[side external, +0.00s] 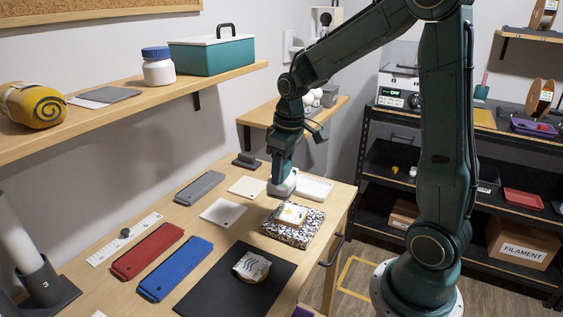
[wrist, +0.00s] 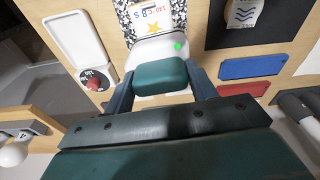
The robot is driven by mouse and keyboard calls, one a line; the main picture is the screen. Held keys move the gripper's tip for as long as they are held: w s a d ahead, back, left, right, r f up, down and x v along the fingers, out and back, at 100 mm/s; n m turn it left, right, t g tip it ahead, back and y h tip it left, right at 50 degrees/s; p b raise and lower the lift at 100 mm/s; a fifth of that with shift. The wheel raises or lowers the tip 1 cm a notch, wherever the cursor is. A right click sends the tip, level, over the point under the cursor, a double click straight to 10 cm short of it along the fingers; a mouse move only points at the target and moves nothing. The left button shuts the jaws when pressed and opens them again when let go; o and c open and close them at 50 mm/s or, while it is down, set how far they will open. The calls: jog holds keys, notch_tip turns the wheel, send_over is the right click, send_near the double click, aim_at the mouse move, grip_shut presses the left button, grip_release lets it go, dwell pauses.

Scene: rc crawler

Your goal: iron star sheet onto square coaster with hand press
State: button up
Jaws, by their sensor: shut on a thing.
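My gripper (side external: 284,168) is shut on the teal handle of the white hand press (side external: 283,187). In the wrist view my gripper (wrist: 161,80) has one finger on each side of the handle, and the press (wrist: 160,50) shows a lit green light. The star sheet (side external: 292,213), with a yellow star, lies over the square coaster on a black-and-white speckled pad (side external: 312,225). The sheet (wrist: 153,14) also shows blue and red print in the wrist view. The press is at the sheet's far edge and leaves the star uncovered. The coaster is mostly hidden.
A white tray (side external: 318,188) is behind the pad; the wrist view shows a red knob (wrist: 93,84) by it. Blue (side external: 175,268), red (side external: 147,251) and grey (side external: 199,187) bars lie to the left.

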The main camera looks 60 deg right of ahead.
aim_at(283, 185)
jog(key=shift+f, duration=2.75)
jog(key=shift+s+f, duration=0.1)
jog(key=shift+f, duration=0.7)
dwell(4.5)
